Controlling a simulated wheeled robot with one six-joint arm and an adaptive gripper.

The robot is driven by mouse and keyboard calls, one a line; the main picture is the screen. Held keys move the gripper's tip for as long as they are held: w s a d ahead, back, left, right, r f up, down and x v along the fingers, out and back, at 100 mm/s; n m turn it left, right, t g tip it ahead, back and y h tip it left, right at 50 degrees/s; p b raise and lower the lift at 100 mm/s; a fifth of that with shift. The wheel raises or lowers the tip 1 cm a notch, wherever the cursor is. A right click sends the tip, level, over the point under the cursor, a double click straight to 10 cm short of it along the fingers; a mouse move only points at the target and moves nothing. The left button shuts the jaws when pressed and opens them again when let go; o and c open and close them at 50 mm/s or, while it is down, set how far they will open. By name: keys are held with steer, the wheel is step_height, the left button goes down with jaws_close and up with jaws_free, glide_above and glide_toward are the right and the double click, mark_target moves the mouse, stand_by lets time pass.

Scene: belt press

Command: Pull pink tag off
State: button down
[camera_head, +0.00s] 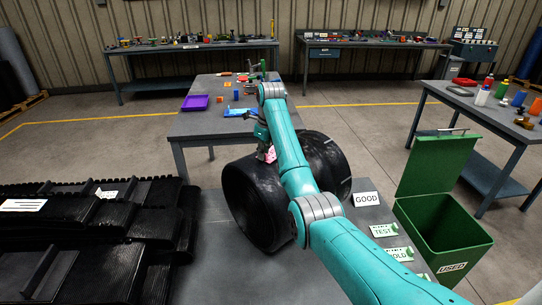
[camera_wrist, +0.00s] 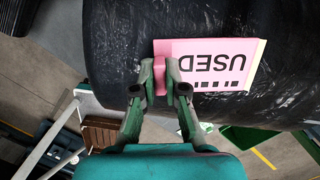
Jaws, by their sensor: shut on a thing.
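A pink tag (camera_wrist: 215,62) reading "USED" lies against a large black roll (camera_wrist: 120,50) in the wrist view, its lettering upside down. My gripper (camera_wrist: 160,72) is shut on the tag's pink end tab. The rest of the tag lies flat against the black surface or very near it; I cannot tell if it is still stuck. In the head view, the black roll (camera_head: 258,200) sits on a grey table, partly behind my teal arm. A small part of the pink tag (camera_head: 270,155) shows by my gripper (camera_head: 264,148), whose fingers are mostly hidden there.
An open green bin (camera_head: 425,247) labelled "USED" stands at the right, lid up. A "GOOD" card (camera_head: 366,199) and several green-and-white cards lie beside it. Stacked black belts (camera_head: 70,225) fill the left. A workbench with small parts (camera_head: 190,125) stands behind the roll.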

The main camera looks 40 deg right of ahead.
steer(key=shift+r, duration=0.15)
steer(key=shift+r, duration=1.85)
